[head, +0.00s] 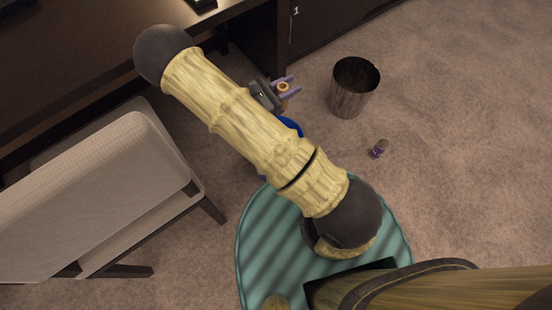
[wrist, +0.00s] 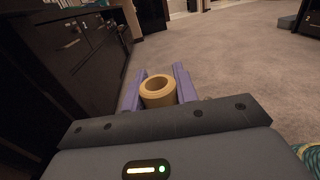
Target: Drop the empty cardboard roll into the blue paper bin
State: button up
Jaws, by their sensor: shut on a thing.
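My gripper (head: 288,88) is shut on the cardboard roll (head: 283,86), a short tan tube, and holds it between purple fingers near the dark cabinet. In the wrist view the roll (wrist: 158,94) stands with its open end up between the two fingers. A blue rim, which looks like the blue paper bin (head: 292,126), shows just below the gripper in the head view. My arm covers most of it, and it is not clearly seen in the wrist view. The roll appears apart from it, toward the cabinet side.
A dark metallic wastebasket (head: 346,100) stands on the carpet to the right. A pale chair (head: 100,190) is at left, a dark desk (head: 70,50) at upper left. Carpet at right is mostly clear.

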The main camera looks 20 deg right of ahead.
notch_tip(320, 180, down, 16)
jog(key=b, duration=1.4)
notch_tip(320, 180, down, 6)
jog(key=b, duration=0.6)
jog(key=shift+w, duration=0.1)
jog(key=shift+r, duration=0.1)
jog(key=o, duration=1)
notch_tip(320, 180, up, 10)
jog(key=p, duration=0.6)
